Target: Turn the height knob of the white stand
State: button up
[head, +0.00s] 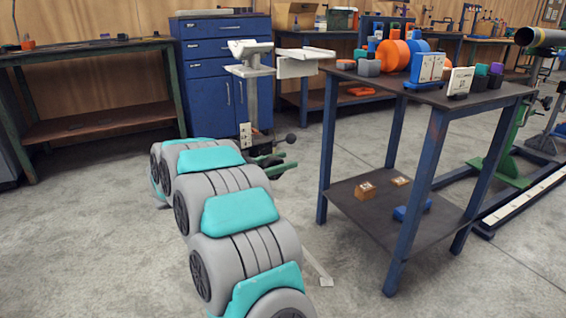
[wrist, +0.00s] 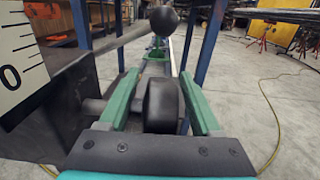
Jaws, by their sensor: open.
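The white stand (head: 251,100) has a light post with a V-shaped white top and stands beyond my arm in the head view. A white scale plate (head: 245,135) is low on its post; it also shows in the wrist view (wrist: 18,62) with a 0 mark. In the wrist view a dark rounded knob (wrist: 161,105) sticks out of a black block (wrist: 60,110) and lies between the two green fingers of my gripper (wrist: 158,78). The fingers are open around it, and a small gap shows on either side. In the head view my gripper (head: 275,165) is beside the stand's lower post.
A black ball on a rod (wrist: 165,20) sticks out just beyond my fingertips; it also shows in the head view (head: 290,138). A blue-legged table (head: 440,95) stands to the right. A blue cabinet (head: 222,60) is behind the stand. The floor at the left is clear.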

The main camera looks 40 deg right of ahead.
jog(key=shift+d, duration=0.1)
grip_shut()
dwell(0.5)
